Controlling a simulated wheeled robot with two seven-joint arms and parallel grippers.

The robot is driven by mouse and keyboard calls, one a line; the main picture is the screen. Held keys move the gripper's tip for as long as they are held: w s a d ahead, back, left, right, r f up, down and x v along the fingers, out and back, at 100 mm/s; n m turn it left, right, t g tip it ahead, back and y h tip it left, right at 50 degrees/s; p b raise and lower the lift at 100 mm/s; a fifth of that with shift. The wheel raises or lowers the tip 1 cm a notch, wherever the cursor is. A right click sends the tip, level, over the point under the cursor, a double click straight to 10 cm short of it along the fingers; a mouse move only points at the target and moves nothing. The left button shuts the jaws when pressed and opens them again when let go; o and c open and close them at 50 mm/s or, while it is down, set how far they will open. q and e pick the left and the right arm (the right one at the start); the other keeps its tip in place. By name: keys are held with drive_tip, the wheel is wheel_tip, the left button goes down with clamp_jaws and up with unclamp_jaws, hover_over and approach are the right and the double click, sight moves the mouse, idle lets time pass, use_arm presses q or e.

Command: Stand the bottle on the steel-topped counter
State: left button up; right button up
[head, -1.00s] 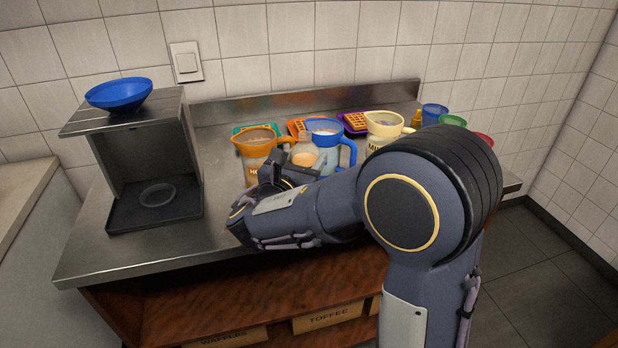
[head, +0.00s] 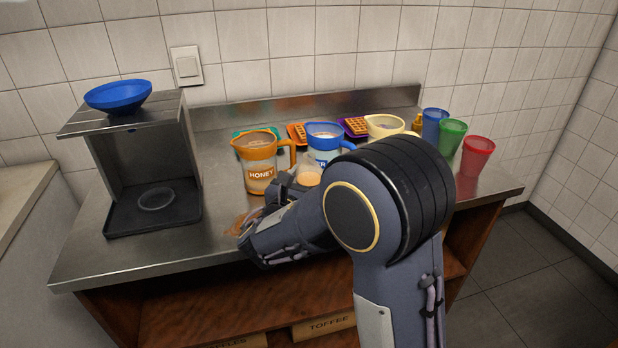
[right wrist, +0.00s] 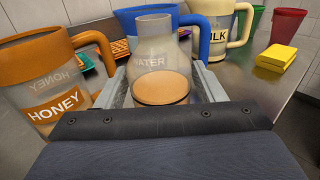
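The bottle (head: 309,173) is clear, with a narrower neck and tan contents low inside. It is upright between the two fingers of my right gripper (head: 287,190), in front of the blue-rimmed jug. In the right wrist view the bottle (right wrist: 160,68) fills the space between the fingers (right wrist: 160,90), which lie close against both sides. Its base is hidden, so I cannot tell whether it touches the counter. The steel-topped counter (head: 215,228) runs under the jugs along the wall. My left gripper is not in view.
An orange honey jug (head: 258,170), a blue jug (head: 325,140) and a cream milk jug (head: 384,127) stand close behind. Blue, green and red cups (head: 477,155) are at the right. A steel stand (head: 150,155) with a blue bowl (head: 118,95) is at the left. The counter front-left is bare.

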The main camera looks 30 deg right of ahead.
drive_tip(key=shift+o, duration=0.7)
drive_tip(key=shift+r, duration=0.1)
drive_tip(key=shift+a+r, duration=0.1)
drive_tip(key=v, duration=1.2)
drive_tip(key=s+d+f+m+g+y, duration=0.4)
drive_tip(key=s+d+f+m+g, duration=0.15)
drive_tip(key=s, duration=0.25)
drive_tip(key=s+d+f+m+g+y, duration=0.4)
drive_tip(key=s+f+m+g, duration=0.1)
drive_tip(key=s+m, duration=0.2)
drive_tip(key=s+a+r+m+t+y, duration=0.3)
drive_tip(key=s+a+m+t+y, duration=0.2)
drive_tip(key=a+m+y, duration=0.5)
drive_tip(key=shift+s+r+m, duration=0.25)
drive_tip(key=shift+s+m, duration=0.35)
drive_tip(key=shift+m, duration=1.85)
